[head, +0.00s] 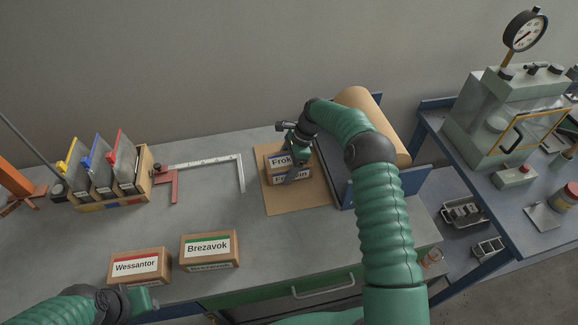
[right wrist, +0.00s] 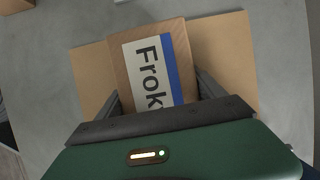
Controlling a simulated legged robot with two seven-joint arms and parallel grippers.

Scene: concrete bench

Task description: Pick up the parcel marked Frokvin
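The Frokvin parcel (head: 274,162) is a brown box with a white label and blue stripe. It is at the brown cardboard sheet (head: 310,195); only "Frok" reads on its top label, and my right gripper partly covers it. In the right wrist view the parcel (right wrist: 150,70) lies between the two dark fingers of my right gripper (right wrist: 158,88). The fingers are close against its sides; whether they press on it I cannot tell. My left gripper (head: 145,299) is low at the left, in front of the Wessantor parcel (head: 150,265); its fingers are not clear.
The Brezavok parcel (head: 209,250) stands beside Wessantor at the front. A white-and-red square (head: 205,163) and a folder rack (head: 143,185) are to the left. A brown paper roll (head: 358,98) stands close behind my right arm. Bare bench lies left of the sheet.

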